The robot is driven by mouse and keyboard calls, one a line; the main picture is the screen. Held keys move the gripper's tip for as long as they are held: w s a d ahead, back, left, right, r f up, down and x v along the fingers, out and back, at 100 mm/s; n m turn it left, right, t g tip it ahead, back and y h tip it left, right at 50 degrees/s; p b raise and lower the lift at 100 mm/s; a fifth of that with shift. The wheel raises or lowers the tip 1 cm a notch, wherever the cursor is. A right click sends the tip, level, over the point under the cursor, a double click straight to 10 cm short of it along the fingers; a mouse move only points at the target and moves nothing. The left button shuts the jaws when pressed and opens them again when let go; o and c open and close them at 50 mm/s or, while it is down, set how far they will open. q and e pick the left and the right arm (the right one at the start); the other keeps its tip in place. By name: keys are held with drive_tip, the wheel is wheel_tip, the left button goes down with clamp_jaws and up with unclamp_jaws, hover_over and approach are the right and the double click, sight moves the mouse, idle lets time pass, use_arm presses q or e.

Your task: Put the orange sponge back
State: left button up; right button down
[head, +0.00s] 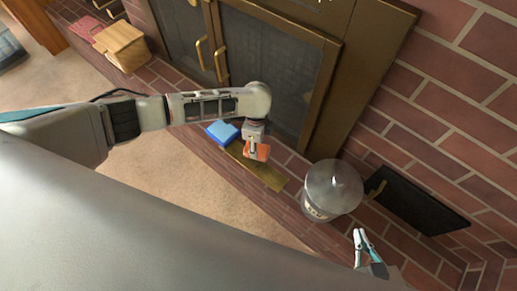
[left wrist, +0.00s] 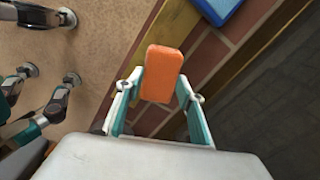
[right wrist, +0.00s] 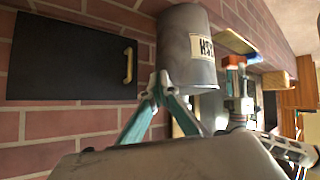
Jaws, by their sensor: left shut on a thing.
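The orange sponge (head: 261,153) is held by my left gripper (head: 256,148) above the brick ledge. In the left wrist view the sponge (left wrist: 163,73) sits between the two teal-and-white fingers of the left gripper (left wrist: 160,88). A blue block (head: 222,132) lies on a yellowish strip (head: 258,171) on the ledge, to the left of the sponge in the head view. My right gripper (head: 359,235) is near the lidded metal canister (head: 333,187). In the right wrist view the right gripper's fingertips (right wrist: 159,80) meet with nothing visible between them.
The metal canister stands on the brick ledge between my two grippers. A dark panel with a handle (head: 420,207) is set in the brick wall at right. Brass-framed doors (head: 270,60) stand behind the ledge. A wooden box (head: 122,46) is at the far left.

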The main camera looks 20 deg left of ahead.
use_arm(q)
drive_tip(key=shift+f, duration=0.55)
wheel_tip(320, 180, down, 3)
drive_tip(key=shift+s+b, duration=0.15)
drive_tip(key=shift+b, duration=0.65)
drive_tip(key=shift+w+f, duration=0.2)
drive_tip(key=shift+c, duration=0.3)
drive_tip(key=shift+r, duration=0.15)
drive_tip(key=shift+c, duration=0.2)
drive_tip(key=o, duration=1.1)
use_arm(e)
drive_tip(key=shift+w+a, duration=0.2)
drive_tip(key=shift+a, duration=0.05)
